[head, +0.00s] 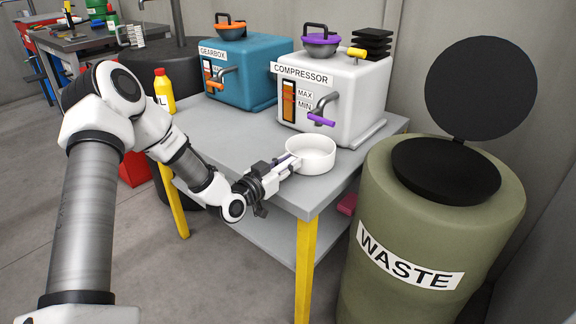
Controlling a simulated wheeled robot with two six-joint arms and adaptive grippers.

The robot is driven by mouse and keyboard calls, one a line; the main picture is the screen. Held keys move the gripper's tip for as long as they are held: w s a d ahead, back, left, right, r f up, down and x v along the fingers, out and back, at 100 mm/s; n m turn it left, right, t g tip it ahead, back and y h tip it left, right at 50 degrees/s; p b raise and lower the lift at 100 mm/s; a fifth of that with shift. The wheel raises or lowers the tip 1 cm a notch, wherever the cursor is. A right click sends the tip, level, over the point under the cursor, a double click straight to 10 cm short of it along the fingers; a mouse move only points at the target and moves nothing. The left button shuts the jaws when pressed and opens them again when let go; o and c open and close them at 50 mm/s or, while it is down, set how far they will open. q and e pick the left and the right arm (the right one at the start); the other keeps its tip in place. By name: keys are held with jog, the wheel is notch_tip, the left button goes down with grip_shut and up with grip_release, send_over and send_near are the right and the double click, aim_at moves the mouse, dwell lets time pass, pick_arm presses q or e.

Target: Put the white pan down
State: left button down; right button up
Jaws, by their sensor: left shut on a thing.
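The white pan (318,160) is a round, shallow, open vessel at the front right corner of the grey table (232,143). It is below the compressor's tap with the purple handle. My left gripper (289,163) is shut on the pan at its left side. The pan appears level. I cannot tell whether its bottom touches the table top. My right gripper is not in view.
The white compressor (349,98) and blue gearbox (252,78) stand along the table's back. A green waste barrel (412,228) with its lid raised is close on the right. A yellow bottle (164,92) is behind on the left. The table's left front is clear.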

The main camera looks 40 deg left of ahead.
pick_arm(q)
jog(key=c, duration=0.9)
grip_release()
jog(key=shift+f, duration=0.15)
jog(key=shift+c, duration=0.2)
